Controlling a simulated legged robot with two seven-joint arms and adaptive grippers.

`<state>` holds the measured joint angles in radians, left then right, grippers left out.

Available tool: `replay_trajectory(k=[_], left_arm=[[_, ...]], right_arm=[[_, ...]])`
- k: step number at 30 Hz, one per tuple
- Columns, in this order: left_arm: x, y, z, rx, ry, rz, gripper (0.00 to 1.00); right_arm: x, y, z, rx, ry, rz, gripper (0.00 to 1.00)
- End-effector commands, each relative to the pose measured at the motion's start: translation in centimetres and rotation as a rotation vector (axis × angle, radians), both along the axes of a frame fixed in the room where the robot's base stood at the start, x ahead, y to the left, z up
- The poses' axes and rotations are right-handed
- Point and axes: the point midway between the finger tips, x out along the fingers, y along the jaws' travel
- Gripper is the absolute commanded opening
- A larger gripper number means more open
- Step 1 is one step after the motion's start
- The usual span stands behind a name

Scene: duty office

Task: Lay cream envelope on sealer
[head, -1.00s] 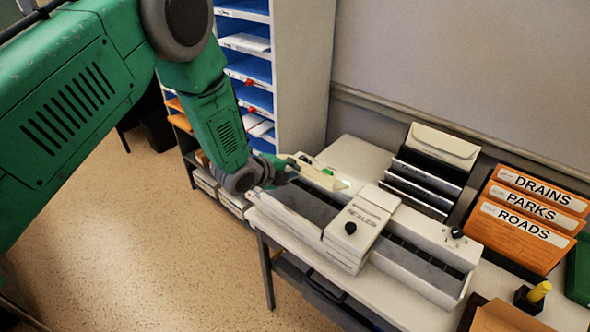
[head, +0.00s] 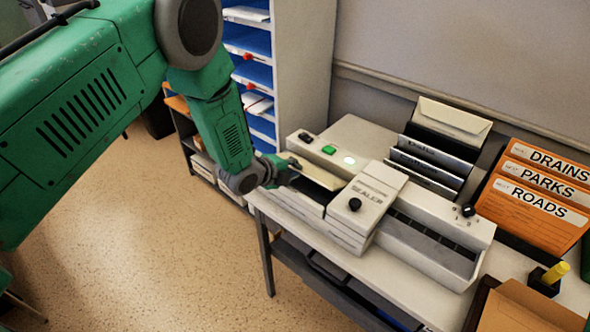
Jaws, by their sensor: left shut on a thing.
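The sealer (head: 363,203) is a long white machine with a black knob, standing on the table. My left gripper (head: 287,171) is shut on the near-left end of a cream envelope (head: 319,176). The envelope is held roughly flat over the sealer's left bed, with its far end close to the raised sealing head. I cannot tell whether it touches the bed. The gripper hides its near end. My right gripper is out of view.
A black rack holds another cream envelope (head: 453,119) and dark dividers behind the sealer. Orange folders (head: 532,195) stand at the right. A yellow-handled stamp (head: 553,275) is at the front right. A blue pigeonhole unit (head: 300,80) stands behind my left arm.

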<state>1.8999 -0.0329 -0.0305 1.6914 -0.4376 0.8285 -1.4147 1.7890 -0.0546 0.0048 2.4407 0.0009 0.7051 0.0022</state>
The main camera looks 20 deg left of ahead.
Motion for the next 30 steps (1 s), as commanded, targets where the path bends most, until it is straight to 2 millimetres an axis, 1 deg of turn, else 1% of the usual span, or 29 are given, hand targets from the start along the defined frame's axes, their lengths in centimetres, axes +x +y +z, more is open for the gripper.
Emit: replay_trajectory(k=[13,14,15,25,28,30], left_arm=[[0.0,0.0,-0.1,0.001,0.004,0.0,0.0],[-0.1,0.0,-0.2,0.001,0.004,0.0,0.18],[0.0,0.0,-0.1,0.001,0.004,0.0,0.32],[-0.1,0.1,-0.1,0.002,0.003,0.001,0.32],[-0.6,0.3,0.3,0.002,0.004,0.001,0.32],[-1.4,0.6,0.9,0.003,0.003,0.0,0.32]], right_arm=[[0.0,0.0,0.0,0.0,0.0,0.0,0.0],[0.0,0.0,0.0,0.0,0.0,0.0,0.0],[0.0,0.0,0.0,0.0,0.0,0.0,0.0],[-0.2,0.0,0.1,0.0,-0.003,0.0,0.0],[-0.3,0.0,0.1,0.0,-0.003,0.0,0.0],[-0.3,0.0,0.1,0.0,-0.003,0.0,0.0]])
